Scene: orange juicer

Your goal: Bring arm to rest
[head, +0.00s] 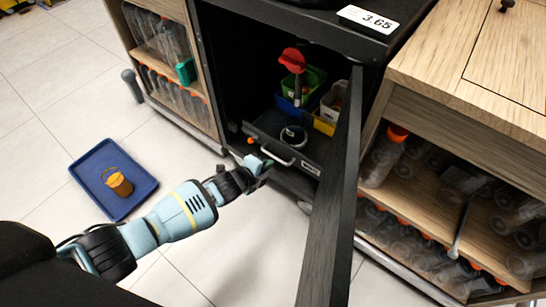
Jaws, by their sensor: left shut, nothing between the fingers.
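My left arm reaches in from the lower left. My left gripper (262,168) is shut and empty, low in front of the open black cabinet (228,60). It is close to the front of a pulled-out black drawer or tray (268,128) with a light handle (277,158); I cannot tell whether it touches it. My right gripper is out of view.
The cabinet's dark door (335,200) stands open right of the gripper. A blue tray (90,160) with an orange container (119,184) lies on the floor at left. Wooden shelves of bottles (385,155) flank the cabinet. Floor between tray and cabinet is clear.

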